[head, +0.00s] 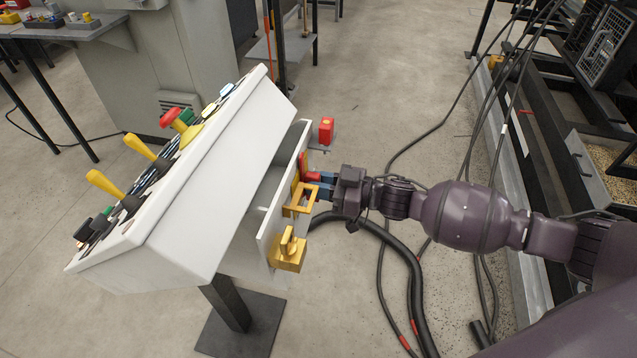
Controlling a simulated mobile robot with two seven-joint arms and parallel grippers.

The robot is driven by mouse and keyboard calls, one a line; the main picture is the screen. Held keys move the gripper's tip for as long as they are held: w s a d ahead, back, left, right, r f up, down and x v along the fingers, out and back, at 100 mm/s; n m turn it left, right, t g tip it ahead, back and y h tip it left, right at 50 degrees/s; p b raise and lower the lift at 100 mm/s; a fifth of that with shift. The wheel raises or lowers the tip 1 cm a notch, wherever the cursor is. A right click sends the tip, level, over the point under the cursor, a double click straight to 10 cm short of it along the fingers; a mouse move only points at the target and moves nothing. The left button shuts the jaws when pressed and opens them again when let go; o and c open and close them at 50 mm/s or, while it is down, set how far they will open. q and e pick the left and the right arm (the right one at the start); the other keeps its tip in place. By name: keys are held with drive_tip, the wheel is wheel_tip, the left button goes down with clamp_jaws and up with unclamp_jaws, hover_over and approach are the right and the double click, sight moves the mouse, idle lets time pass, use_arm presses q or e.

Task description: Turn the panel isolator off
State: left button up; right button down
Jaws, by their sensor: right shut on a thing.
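A sloped white control panel (205,190) stands on a dark post left of my right arm. On its side face towards my arm is a red handle (312,176) against a yellow backing, which I take as the isolator. My right gripper (316,184) reaches it from the right and is shut on the red handle. The fingers and other fittings partly hide the handle, so its exact angle is unclear. My left gripper is not in view.
Below the handle, a yellow open frame (300,200) and a yellow box with a knob (288,252) stick out. A red block (326,130) stands above it. Yellow levers (104,184) and a red mushroom button (170,117) are on the panel top. Black cables (418,290) lie on the floor.

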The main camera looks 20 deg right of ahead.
drive_tip(key=shift+n, duration=0.3)
drive_tip(key=shift+s+r+n+p, duration=0.1)
drive_tip(key=shift+n+p, duration=0.2)
drive_tip(key=shift+n, duration=0.9)
drive_tip(key=n, duration=0.1)
drive_tip(key=n+p, duration=0.1)
drive_tip(key=shift+s+a+n, duration=0.15)
drive_tip(key=shift+n, duration=0.25)
drive_tip(key=n, duration=0.4)
drive_tip(key=f+n, duration=0.1)
drive_tip(key=n, duration=0.7)
drive_tip(key=shift+s+a+f, duration=0.15)
drive_tip(key=shift+s+f, duration=0.05)
drive_tip(key=shift+s, duration=0.1)
